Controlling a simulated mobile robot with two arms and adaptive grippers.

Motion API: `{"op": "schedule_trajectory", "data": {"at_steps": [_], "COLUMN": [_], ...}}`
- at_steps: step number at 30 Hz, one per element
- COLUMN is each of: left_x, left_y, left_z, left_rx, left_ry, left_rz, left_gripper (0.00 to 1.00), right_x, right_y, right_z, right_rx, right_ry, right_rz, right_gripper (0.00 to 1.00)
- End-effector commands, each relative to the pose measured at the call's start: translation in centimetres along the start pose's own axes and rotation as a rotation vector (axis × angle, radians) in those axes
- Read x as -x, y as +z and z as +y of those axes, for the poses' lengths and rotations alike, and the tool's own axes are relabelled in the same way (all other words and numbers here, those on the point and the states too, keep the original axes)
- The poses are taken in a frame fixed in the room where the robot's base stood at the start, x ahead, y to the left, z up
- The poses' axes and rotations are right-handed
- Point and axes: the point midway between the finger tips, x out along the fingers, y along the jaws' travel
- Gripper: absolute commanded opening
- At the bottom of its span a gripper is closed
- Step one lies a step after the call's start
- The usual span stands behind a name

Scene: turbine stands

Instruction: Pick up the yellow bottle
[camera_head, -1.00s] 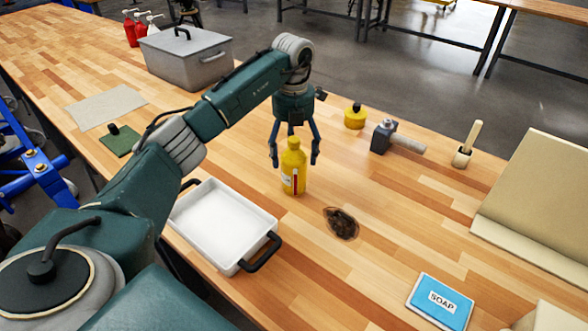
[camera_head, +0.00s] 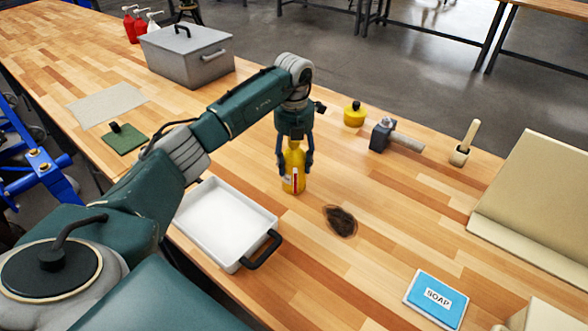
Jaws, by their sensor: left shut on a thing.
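The yellow bottle (camera_head: 293,181) stands upright on the wooden workbench, behind and to the right of the white tray. It has a red and white label low on its front. My left gripper (camera_head: 296,166) points down around the bottle from above. Its fingers are closed on the bottle's sides, one on the left and one on the right. The bottle's top is partly hidden behind the gripper. The bottle's base appears to rest on the bench. My right gripper is not in view.
The white tray (camera_head: 185,207) with black handles is close in front of the bottle. A dark stain (camera_head: 341,221) lies to its right. A blue soap box (camera_head: 437,299) lies front right.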

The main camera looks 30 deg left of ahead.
Motion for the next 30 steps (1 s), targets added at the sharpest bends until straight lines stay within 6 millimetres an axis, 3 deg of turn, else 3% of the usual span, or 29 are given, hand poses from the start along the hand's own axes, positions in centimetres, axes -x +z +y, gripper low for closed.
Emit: {"op": "schedule_trajectory", "data": {"at_steps": [8, 14, 23, 27, 30], "left_x": [0.6, 3.2, 11.7, 15.9, 17.7], "left_y": [0.1, 0.1, 0.1, 0.1, 0.1], "left_z": [0.0, 0.1, 0.0, 0.1, 0.1], "left_rx": [0.000, 0.000, 0.001, 0.002, 0.002], "left_ry": [0.000, 0.000, -0.001, 0.001, 0.001], "left_rz": [-0.002, -0.006, -0.007, -0.005, -0.004], "left_gripper": [0.15, 0.15, 0.15, 0.15, 0.15], "right_x": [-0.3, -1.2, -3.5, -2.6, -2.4], "right_y": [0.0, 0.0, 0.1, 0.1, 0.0], "right_z": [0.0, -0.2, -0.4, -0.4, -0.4], "right_rx": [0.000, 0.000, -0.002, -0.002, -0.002], "right_ry": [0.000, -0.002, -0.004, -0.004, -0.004], "right_rz": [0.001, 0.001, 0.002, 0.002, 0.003], "right_gripper": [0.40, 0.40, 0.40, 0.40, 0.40]}}
